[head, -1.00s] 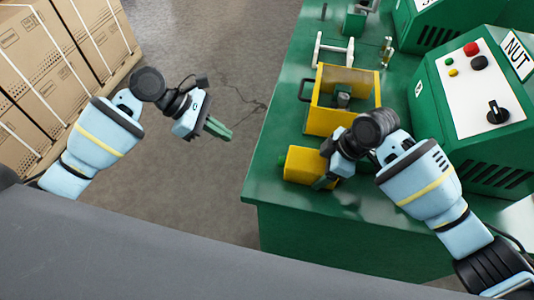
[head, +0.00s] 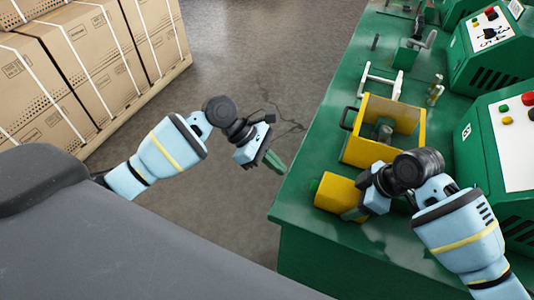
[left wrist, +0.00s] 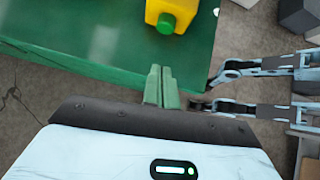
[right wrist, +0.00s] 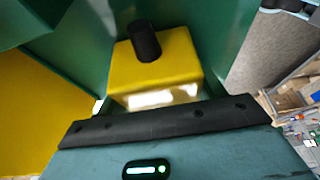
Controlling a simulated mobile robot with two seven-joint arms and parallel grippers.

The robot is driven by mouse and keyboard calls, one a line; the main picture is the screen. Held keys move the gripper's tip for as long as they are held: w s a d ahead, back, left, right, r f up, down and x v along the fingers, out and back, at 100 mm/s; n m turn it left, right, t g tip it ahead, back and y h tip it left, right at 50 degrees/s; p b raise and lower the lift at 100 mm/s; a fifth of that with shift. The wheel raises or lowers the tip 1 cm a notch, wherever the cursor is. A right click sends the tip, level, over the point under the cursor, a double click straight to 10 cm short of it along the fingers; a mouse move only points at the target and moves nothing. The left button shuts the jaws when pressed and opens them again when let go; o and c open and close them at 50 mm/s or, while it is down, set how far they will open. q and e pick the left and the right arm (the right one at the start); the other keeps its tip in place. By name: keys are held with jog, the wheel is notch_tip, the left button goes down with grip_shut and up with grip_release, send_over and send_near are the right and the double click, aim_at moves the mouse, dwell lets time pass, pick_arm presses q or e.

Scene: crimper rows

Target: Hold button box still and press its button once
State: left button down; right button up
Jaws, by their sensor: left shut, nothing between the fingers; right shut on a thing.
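The yellow button box (head: 338,193) rests on the green bench near its front left corner. Its green button (head: 314,185) is on the left side and faces away from my right gripper. My right gripper (head: 360,205) is shut on the box; in the right wrist view the box (right wrist: 180,60) sits between the fingers, with a black cylinder (right wrist: 144,42) on it. My left gripper (head: 277,162) is shut and empty, at the bench's left edge, apart from the box. In the left wrist view its closed fingers (left wrist: 160,86) are below the button (left wrist: 166,23).
The green bench (head: 320,250) also holds a yellow open frame (head: 368,150) behind the box and a white handle fixture (head: 380,80). Green control consoles (head: 490,150) stand to the right. Strapped cartons (head: 60,80) stand far left. Clear floor lies between cartons and bench.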

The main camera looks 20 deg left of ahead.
aim_at(315, 186)
pick_arm(q)
jog(key=x, duration=0.3)
jog(key=shift+d+f, duration=0.15)
jog(key=shift+d, duration=0.05)
pick_arm(e)
jog(key=shift+f, duration=0.1)
pick_arm(q)
jog(key=d, duration=0.3)
jog(key=shift+w, duration=0.15)
jog(key=shift+d, duration=0.5)
